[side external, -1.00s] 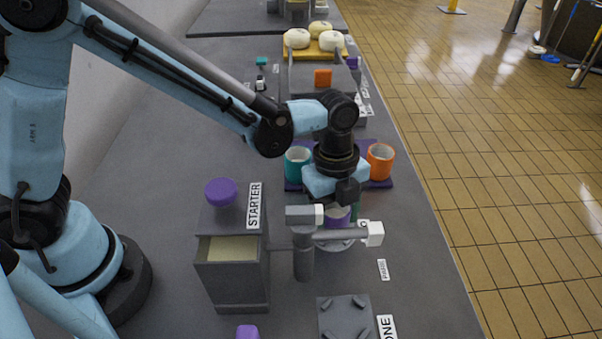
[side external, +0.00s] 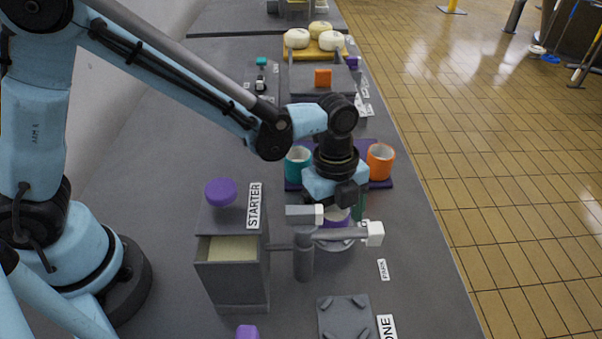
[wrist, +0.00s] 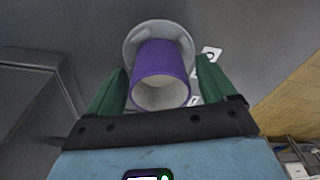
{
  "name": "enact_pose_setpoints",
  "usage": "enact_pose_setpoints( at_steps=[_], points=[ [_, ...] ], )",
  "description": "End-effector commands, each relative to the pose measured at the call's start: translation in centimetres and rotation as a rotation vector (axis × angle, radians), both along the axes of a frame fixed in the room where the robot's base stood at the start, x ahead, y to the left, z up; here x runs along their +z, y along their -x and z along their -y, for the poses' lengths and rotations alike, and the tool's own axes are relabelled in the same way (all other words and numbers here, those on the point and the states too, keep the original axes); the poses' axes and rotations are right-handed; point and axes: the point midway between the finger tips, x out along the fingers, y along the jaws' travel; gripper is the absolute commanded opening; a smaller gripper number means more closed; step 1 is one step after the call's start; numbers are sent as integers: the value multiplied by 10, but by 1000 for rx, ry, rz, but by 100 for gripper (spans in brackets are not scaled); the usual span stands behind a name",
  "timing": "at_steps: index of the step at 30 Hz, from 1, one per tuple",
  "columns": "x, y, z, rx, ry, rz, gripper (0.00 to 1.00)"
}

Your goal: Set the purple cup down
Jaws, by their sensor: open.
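The purple cup (wrist: 158,60) stands on a round grey base (wrist: 183,38) in the wrist view, its pale, empty inside facing the camera. In the side view the cup (side external: 335,222) is partly hidden behind a grey tap-like fixture (side external: 335,236) and under my gripper. My gripper (wrist: 161,68) is open, with one green finger on each side of the cup and gaps between fingers and cup. In the side view only one green finger of my gripper (side external: 358,205) shows clearly.
A teal cup (side external: 298,163) and an orange cup (side external: 380,162) stand on a dark purple tray (side external: 384,185) behind my gripper. The grey STARTER box (side external: 232,270) with a purple knob (side external: 220,191) is at left. A grey pad (side external: 345,318) lies in front.

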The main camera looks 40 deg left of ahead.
Motion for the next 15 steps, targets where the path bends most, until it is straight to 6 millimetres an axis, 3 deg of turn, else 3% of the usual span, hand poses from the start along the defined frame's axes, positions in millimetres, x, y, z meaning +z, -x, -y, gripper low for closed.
enact_pose_setpoints(
  at_steps=[5,15],
  points=[
    [20,-1,-3,1,0,0,84],
    [81,-4,-9,0,0,0,84]
  ],
)
